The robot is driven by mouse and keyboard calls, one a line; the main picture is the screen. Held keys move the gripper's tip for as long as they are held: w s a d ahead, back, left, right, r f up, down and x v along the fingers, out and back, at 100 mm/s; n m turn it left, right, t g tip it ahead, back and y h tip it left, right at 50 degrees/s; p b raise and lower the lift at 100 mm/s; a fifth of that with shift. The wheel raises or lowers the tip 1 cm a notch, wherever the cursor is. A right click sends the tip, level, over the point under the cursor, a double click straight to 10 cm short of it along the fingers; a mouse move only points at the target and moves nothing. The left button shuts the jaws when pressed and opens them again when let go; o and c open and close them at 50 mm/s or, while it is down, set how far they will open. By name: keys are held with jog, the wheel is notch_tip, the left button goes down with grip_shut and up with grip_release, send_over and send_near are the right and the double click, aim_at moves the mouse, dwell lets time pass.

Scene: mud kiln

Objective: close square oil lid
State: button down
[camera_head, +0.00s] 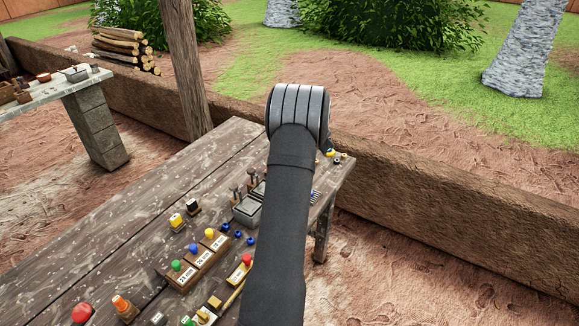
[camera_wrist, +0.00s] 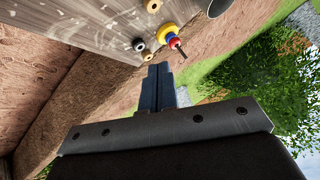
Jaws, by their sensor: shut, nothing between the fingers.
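My gripper (camera_wrist: 158,72) shows in the wrist view with its two dark fingers together and nothing between them. It points toward the table's edge, apart from the small parts there. In the head view my arm hides the gripper. I cannot pick out a square oil lid for certain. A grey metal box (camera_head: 245,212) with upright lever-like parts sits on the table just left of my arm, partly hidden by it. I cannot tell whether it has the lid.
The wooden table (camera_head: 120,235) holds a block with coloured knobs (camera_head: 197,262), a red button (camera_head: 82,313) and blue pieces (camera_head: 238,233). Coloured rings (camera_wrist: 168,34) lie near the table's far end. A low mud wall (camera_head: 450,205) runs behind. The table's left part is clear.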

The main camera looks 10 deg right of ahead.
jog(key=f+t, duration=0.1)
jog(key=t, duration=0.1)
jog(key=s+f+t, duration=0.1)
jog(key=f, duration=0.1)
jog(key=s+d+f+m+t+y, duration=0.1)
jog(key=t, duration=0.1)
jog(key=shift+s+f+t, duration=0.1)
jog(key=shift+f+t, duration=0.15)
jog(key=shift+t, duration=0.05)
jog(key=s+a+t+y, duration=0.1)
jog(key=s+a+y, duration=0.1)
jog(key=s, duration=0.1)
jog(key=s+a+t+y, duration=0.2)
jog(key=s+a, duration=0.1)
jog(key=s+a+t+y, duration=0.1)
jog(key=s+a+y, duration=0.1)
jog(key=a+y, duration=0.1)
jog(key=shift+s+f+m+t, duration=0.15)
jog(key=shift+s+m+t, duration=0.25)
jog(key=shift+s+a+y, duration=0.2)
jog(key=shift+s+y, duration=0.1)
jog(key=shift+s, duration=0.15)
jog(key=x, duration=0.9)
jog(key=shift+w+a, duration=0.1)
jog(key=shift+s+a, duration=0.2)
jog(key=shift+a, duration=0.4)
jog(key=shift+s+a, duration=0.2)
jog(key=shift+a, duration=0.4)
jog(key=shift+s+a, duration=0.4)
jog(key=shift+a, duration=0.1)
